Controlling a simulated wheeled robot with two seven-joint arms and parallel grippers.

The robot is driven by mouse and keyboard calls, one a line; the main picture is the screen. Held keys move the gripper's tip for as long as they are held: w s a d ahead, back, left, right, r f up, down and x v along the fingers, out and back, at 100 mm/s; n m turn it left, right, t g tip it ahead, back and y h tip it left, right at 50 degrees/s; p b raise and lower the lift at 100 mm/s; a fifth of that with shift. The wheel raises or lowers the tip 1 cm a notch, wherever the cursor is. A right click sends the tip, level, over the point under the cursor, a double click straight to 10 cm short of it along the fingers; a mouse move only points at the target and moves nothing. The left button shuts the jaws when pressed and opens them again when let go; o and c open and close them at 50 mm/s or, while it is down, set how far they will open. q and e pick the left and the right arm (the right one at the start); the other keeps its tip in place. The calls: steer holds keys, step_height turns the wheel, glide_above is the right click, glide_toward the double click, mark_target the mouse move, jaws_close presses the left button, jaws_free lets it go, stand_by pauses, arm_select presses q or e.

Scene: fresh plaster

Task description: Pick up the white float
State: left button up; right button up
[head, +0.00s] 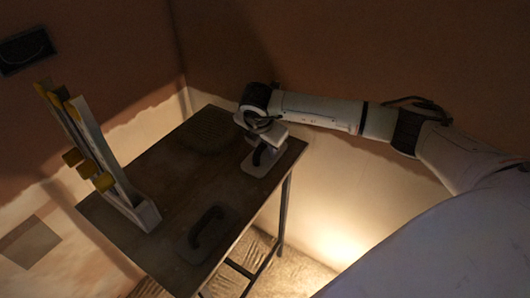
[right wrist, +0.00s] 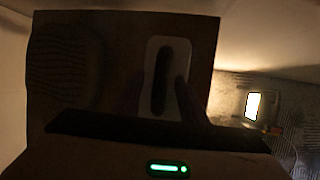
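The white float (head: 257,167), a pale flat plate with a dark handle, lies at the right end of the dark table. My right gripper (head: 262,147) is right over it, at its handle. In the right wrist view the float (right wrist: 152,48) lies below the gripper (right wrist: 161,92). The dark fingers are apart, one on each side of the handle, with a gap showing. Whether they touch the handle is too dark to tell. My left gripper is not in view.
A greyer float (head: 189,247) with a dark handle lies at the table's front edge. A dark ridged item (head: 210,130) lies at the back, and a tall white-and-yellow item (head: 146,214) stands at the left. The table (head: 165,175) has bare room in its middle. Walls stand close behind.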

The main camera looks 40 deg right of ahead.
steer(key=shift+c, duration=0.5)
jaws_close()
steer(key=shift+r, duration=0.1)
step_height(320, 180, up, 10)
steer(key=shift+f+b, duration=0.1)
steer(key=shift+b, duration=0.5)
steer(key=c, duration=0.7)
jaws_free()
steer(key=shift+c, duration=0.2)
jaws_close()
